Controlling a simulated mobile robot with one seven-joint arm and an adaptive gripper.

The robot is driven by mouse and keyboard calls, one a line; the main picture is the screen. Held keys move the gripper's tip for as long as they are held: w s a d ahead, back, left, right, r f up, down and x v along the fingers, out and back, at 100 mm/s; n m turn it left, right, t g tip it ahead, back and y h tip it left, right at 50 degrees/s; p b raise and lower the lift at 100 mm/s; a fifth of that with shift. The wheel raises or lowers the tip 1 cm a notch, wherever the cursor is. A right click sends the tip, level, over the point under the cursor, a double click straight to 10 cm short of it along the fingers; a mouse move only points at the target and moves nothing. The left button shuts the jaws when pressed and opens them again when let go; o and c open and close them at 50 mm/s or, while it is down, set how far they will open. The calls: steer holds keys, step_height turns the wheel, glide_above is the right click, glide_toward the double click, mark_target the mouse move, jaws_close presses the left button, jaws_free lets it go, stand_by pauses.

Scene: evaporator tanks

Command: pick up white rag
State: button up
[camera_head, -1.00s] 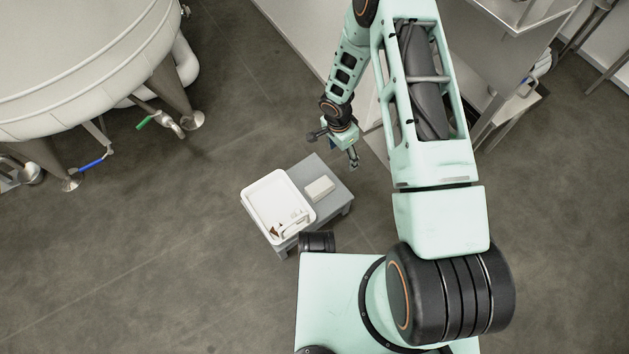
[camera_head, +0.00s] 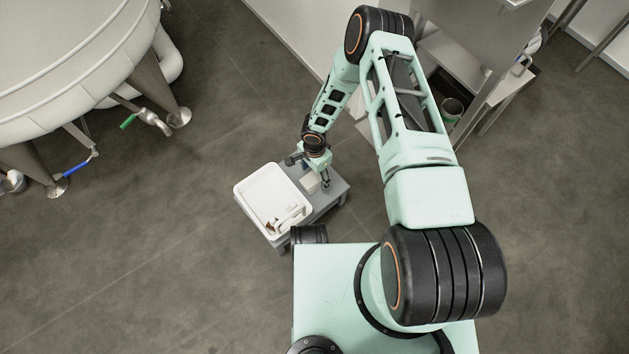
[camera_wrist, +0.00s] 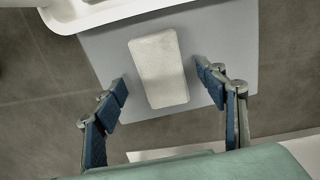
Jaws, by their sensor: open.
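The white rag (camera_wrist: 159,69) is a folded, pale rectangular block lying flat on a small grey stool (camera_wrist: 105,50). In the wrist view it sits between and a little beyond the fingertips of my gripper (camera_wrist: 163,88), which is open and empty. The fingers stand apart from it on its left and right. In the head view the rag (camera_head: 310,183) is partly hidden by my gripper (camera_head: 325,182), which is above the stool (camera_head: 335,195).
A white tray (camera_head: 240,190) with several small items stands on the stool's left part, close beside the rag. A large tank (camera_head: 70,60) with valves is at upper left. Metal shelving (camera_head: 455,55) stands at upper right. Floor left of the stool is clear.

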mark_target(314, 178)
step_height(314, 178, down, 2)
steer(key=shift+f, duration=0.2)
steer(key=c, duration=1.3)
steer(key=shift+r, duration=0.15)
step_height(314, 178, up, 10)
steer(key=p, duration=0.3)
